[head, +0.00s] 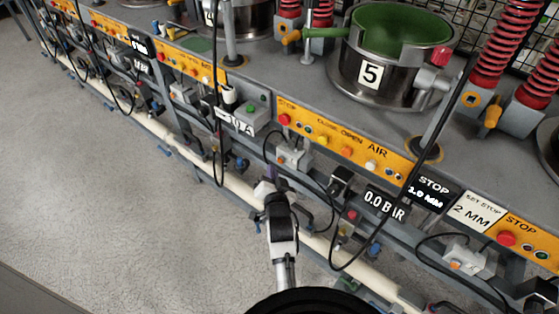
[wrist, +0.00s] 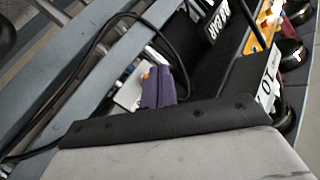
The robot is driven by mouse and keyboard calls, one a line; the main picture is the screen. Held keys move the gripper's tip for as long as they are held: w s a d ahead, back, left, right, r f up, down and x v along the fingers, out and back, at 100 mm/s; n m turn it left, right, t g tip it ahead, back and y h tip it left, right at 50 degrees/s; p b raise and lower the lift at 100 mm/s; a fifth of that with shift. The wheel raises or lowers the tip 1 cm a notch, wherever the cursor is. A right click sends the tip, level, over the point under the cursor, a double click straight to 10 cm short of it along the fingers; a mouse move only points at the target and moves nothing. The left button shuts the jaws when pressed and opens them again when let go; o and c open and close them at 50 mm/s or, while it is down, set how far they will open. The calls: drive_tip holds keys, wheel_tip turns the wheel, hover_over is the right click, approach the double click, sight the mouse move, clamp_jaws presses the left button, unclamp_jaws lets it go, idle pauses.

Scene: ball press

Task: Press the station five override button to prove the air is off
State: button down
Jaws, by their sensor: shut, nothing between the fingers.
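The station five pot (head: 388,65) carries a white "5" plate and has a green inside. Below it is a yellow panel (head: 345,142) marked "CLOSE OPEN AIR". Under the panel, a small grey valve block (head: 294,155) bears an orange button (head: 281,158). My gripper (head: 270,173) is shut and empty, just below and left of that block in the head view. In the wrist view its purple fingers (wrist: 158,88) are together, beside a pale block (wrist: 130,93) with an orange spot (wrist: 146,72) partly behind them. I cannot tell whether they touch it.
A black display (head: 384,203) reads "0.0 BAR". A similar valve block (head: 467,258) sits farther right. Black hoses (head: 335,215) loop around the blocks, and a cream pipe (head: 235,187) runs along below. A grey box (head: 245,120) hangs at left. The floor (head: 95,170) at left is clear.

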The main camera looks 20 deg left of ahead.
drive_tip(key=s, duration=0.2)
drive_tip(key=s+a, duration=0.1)
drive_tip(key=s, duration=0.1)
drive_tip(key=shift+a+p, duration=0.2)
drive_tip(key=shift+p, duration=0.15)
drive_tip(key=shift+f, duration=0.1)
